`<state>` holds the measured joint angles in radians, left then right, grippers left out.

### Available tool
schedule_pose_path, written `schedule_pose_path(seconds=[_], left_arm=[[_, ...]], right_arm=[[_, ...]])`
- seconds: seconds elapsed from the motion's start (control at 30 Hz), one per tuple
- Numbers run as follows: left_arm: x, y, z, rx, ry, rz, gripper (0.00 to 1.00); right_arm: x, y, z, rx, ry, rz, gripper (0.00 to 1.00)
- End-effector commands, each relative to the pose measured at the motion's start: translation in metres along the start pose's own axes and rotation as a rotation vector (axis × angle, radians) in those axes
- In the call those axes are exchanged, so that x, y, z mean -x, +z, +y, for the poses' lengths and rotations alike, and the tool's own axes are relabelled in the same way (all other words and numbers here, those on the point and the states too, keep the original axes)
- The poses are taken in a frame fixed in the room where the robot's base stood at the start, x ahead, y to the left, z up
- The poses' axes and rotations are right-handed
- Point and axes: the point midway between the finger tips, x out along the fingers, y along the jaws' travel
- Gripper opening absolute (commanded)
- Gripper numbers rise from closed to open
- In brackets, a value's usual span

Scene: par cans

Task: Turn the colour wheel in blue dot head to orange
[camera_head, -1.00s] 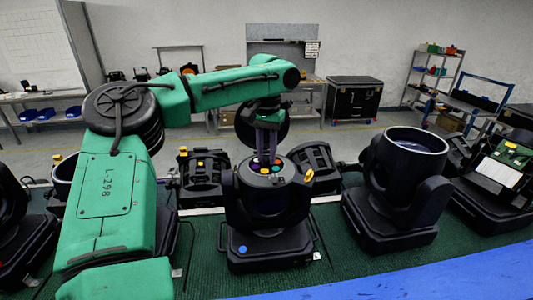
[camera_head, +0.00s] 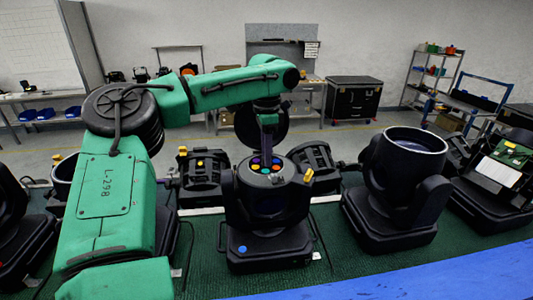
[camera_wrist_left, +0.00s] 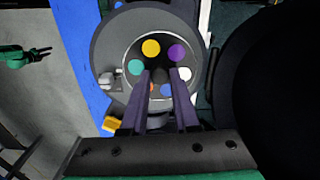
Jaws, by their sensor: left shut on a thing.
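The blue dot head (camera_head: 268,205) stands upright in the middle of the head view, with a blue dot (camera_head: 242,249) on its base. Its open top shows the colour wheel (camera_head: 265,166). In the left wrist view the wheel (camera_wrist_left: 159,50) carries yellow (camera_wrist_left: 150,48), purple (camera_wrist_left: 177,52), white (camera_wrist_left: 184,73), blue (camera_wrist_left: 166,90), orange-red (camera_wrist_left: 151,87) and green (camera_wrist_left: 136,67) discs around a dark hub (camera_wrist_left: 160,74). My left gripper (camera_head: 266,150) points down into the top; its fingers (camera_wrist_left: 164,75) are shut on the hub, partly hiding the lower discs. My right gripper is not in view.
Another large black head (camera_head: 395,190) stands to the right, and more stand left and behind. A blue strip (camera_head: 420,275) runs along the front edge.

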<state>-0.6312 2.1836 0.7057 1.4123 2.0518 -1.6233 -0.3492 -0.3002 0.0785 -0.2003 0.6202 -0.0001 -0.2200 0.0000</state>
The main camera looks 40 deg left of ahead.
Motion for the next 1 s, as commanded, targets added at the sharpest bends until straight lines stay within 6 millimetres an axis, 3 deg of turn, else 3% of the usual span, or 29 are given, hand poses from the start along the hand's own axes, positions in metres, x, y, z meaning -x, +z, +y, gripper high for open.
schedule_pose_path(seconds=[0.6, 1.0], left_arm=[[0.0001, 0.0005, 0.0004, -0.572, 0.000, -0.002, 0.00], [0.0002, 0.0006, 0.0005, -0.814, 0.000, -0.002, 0.00]], right_arm=[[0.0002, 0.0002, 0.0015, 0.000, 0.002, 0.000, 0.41], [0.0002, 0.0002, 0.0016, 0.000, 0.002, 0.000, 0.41]])
